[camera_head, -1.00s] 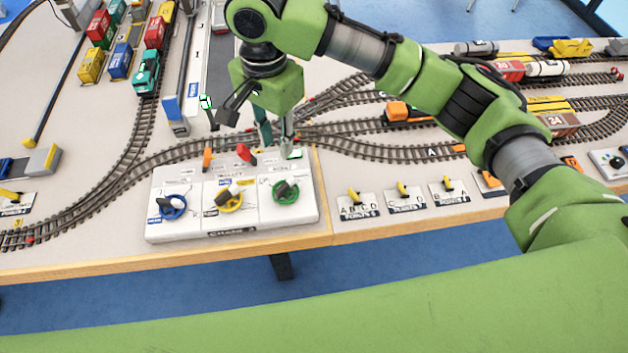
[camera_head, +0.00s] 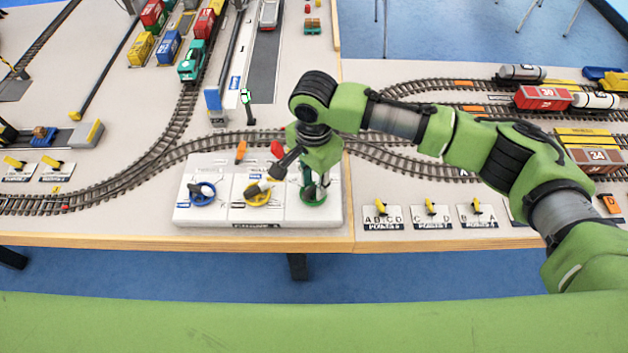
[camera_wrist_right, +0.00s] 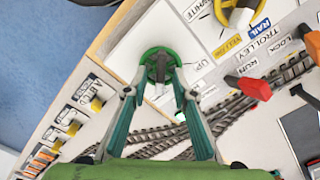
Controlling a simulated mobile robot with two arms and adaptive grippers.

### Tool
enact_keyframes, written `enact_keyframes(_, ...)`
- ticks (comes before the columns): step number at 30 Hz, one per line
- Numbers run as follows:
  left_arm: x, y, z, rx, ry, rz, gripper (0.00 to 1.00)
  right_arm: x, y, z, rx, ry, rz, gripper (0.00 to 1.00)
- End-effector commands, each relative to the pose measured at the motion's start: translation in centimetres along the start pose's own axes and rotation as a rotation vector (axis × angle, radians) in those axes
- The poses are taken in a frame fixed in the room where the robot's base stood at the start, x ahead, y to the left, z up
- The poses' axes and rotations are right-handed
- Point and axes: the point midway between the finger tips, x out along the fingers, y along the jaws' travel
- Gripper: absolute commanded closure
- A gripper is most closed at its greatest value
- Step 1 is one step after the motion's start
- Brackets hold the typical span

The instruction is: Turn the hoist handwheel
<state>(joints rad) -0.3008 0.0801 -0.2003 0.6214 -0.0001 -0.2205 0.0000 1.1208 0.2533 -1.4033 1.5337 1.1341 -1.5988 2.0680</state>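The white control panel (camera_head: 225,217) carries a blue handwheel (camera_head: 202,199), a yellow handwheel (camera_head: 257,199) and a green handwheel (camera_head: 318,201) in a row. A label reading "UP" lies beside the green wheel in the right wrist view, so I take it as the hoist handwheel. My right gripper (camera_head: 313,188) points down over this green wheel. In the wrist view the green wheel (camera_wrist_right: 148,56) shows ahead of the fingers, and the right gripper (camera_wrist_right: 158,94) is open, one finger on each side of its dark handle. Whether the fingers touch it I cannot tell. My left gripper is out of view.
An orange lever (camera_head: 241,150) and a red lever (camera_head: 278,148) stand behind the wheels. Points switches with yellow levers (camera_head: 430,206) lie to the right. Tracks run behind the panel, with containers and wagons farther back.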

Motion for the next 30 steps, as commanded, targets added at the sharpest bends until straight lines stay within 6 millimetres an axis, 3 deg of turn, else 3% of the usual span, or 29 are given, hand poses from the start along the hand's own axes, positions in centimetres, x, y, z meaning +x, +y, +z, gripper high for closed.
enact_keyframes(9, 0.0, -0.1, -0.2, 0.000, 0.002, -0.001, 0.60, 0.4, 0.0, 0.0, -0.001, 0.000, -0.001, 0.75)
enact_keyframes(10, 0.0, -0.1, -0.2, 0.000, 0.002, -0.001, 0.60, 0.3, 0.0, 0.0, -0.001, 0.000, -0.001, 0.78)
enact_keyframes(12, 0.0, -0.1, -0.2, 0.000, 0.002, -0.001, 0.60, 0.3, 0.0, 0.0, 0.000, 0.000, -0.001, 0.96)
enact_keyframes(13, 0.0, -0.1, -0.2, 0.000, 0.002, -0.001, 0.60, 0.3, 0.0, 0.0, 0.000, 0.000, -0.001, 1.00)
enact_keyframes(23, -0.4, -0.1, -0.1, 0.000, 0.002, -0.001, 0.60, 0.2, 0.0, 0.0, -0.013, -0.001, 0.000, 1.00)
enact_keyframes(30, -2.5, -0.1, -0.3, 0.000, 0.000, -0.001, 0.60, -0.2, 0.0, 0.1, -0.108, -0.004, 0.002, 1.00)
